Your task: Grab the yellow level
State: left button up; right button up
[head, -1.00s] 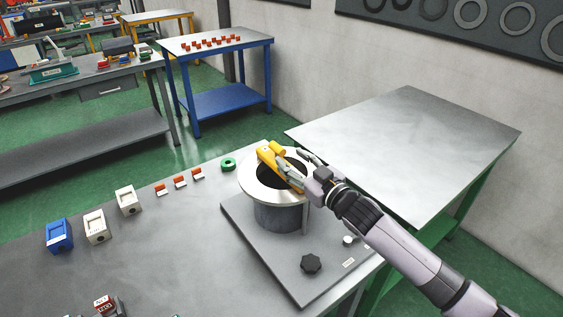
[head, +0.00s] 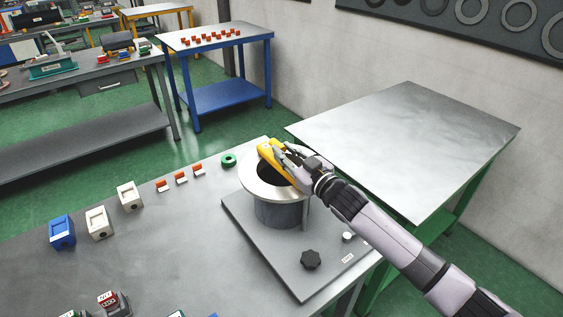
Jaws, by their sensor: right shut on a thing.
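The yellow level (head: 269,152) is at the top rim of the flanged cylinder (head: 262,193), towards its back right side. My right gripper (head: 283,155) is shut on the level and covers part of it. I cannot tell whether the level still touches the flange. The cylinder stands upright on a grey base plate (head: 290,255), and its dark opening shows below the level. My left gripper is out of view.
On the grey workbench (head: 165,240) are a blue box (head: 62,231), two white boxes, several small red-and-white blocks (head: 181,177) and a green ring (head: 229,160). A black knob (head: 310,259) is on the base plate. An empty metal-topped table (head: 405,145) stands at right.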

aim_at(286, 151)
grip_shut()
jog(key=shift+r, duration=0.15)
notch_tip(286, 151, up, 20)
jog(key=b, duration=0.3)
dwell(0.5)
